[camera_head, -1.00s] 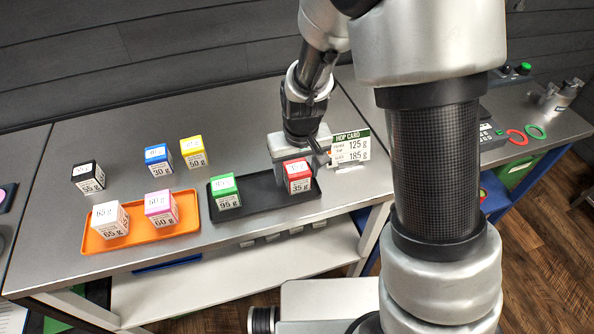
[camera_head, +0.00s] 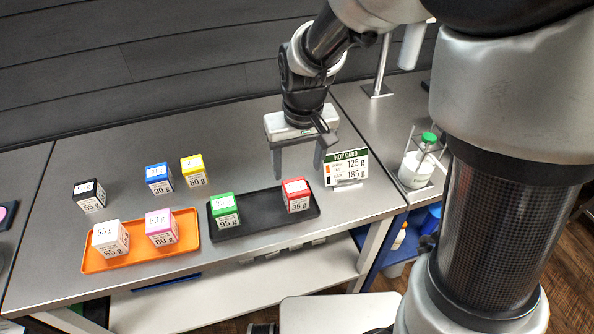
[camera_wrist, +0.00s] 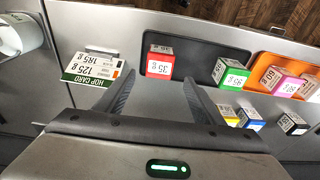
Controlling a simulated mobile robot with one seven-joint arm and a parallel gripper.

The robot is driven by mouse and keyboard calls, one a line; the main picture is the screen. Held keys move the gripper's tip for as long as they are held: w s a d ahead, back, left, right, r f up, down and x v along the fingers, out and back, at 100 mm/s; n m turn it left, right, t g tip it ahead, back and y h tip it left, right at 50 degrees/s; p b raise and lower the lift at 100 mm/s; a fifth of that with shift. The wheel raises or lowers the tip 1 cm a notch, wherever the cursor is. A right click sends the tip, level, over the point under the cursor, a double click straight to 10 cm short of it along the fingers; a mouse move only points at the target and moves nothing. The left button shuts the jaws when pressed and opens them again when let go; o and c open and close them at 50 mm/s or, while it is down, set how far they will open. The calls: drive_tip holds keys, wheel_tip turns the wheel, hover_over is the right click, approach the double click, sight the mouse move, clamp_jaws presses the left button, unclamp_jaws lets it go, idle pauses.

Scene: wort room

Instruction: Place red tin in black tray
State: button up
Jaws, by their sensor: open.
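The red tin (camera_head: 296,195), labelled 35 g, stands upright in the right part of the black tray (camera_head: 262,222). The green tin (camera_head: 224,210), labelled 95 g, stands in the tray's left part. My gripper (camera_head: 297,176) is open and empty, its fingers pointing down, above and behind the red tin and apart from it. In the wrist view, the red tin (camera_wrist: 160,61) is beyond my fingertips (camera_wrist: 158,88), between their lines, in the black tray (camera_wrist: 191,62).
An orange tray (camera_head: 190,242) left of the black tray holds a white tin (camera_head: 110,238) and a pink tin (camera_head: 161,228). Black (camera_head: 89,195), blue (camera_head: 158,178) and yellow (camera_head: 193,170) tins stand behind. A hop card (camera_head: 347,168) stands right of my gripper.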

drive_tip(key=s+d+r+m+t, duration=0.3)
drive_tip(key=s+d+r, duration=0.9)
drive_tip(key=s+r, duration=0.3)
drive_tip(key=shift+r+t, duration=0.2)
drive_tip(key=shift+t, duration=0.2)
